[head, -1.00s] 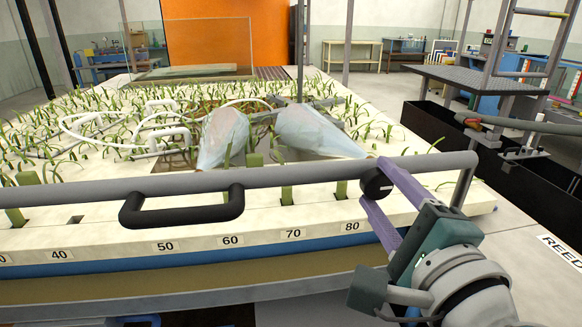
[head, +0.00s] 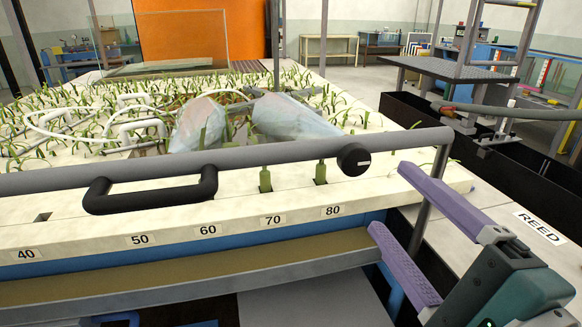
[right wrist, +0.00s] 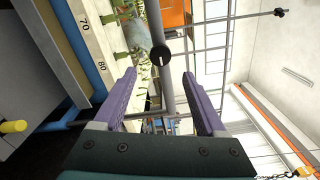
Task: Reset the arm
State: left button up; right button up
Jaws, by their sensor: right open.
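My right gripper (head: 390,198) has two purple fingers spread wide apart, with nothing between them. It is at the lower right in the head view, right of and below the black round knob (head: 353,160) on the grey rail (head: 260,155). A gap separates the fingertips from the knob. In the right wrist view the open right gripper (right wrist: 159,76) points towards the knob (right wrist: 161,55), which appears beyond the tips. My left gripper is not in view.
A black handle (head: 150,190) sticks out from the rail at the flume's front. The white planted bed (head: 100,225) carries green stems, white hoses and two pale bluish translucent bag-like shapes (head: 290,118). A REED label (head: 538,227) lies on the pale surface at right.

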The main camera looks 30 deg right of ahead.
jog(key=shift+s+a, duration=0.1)
jog(key=shift+s, duration=0.4)
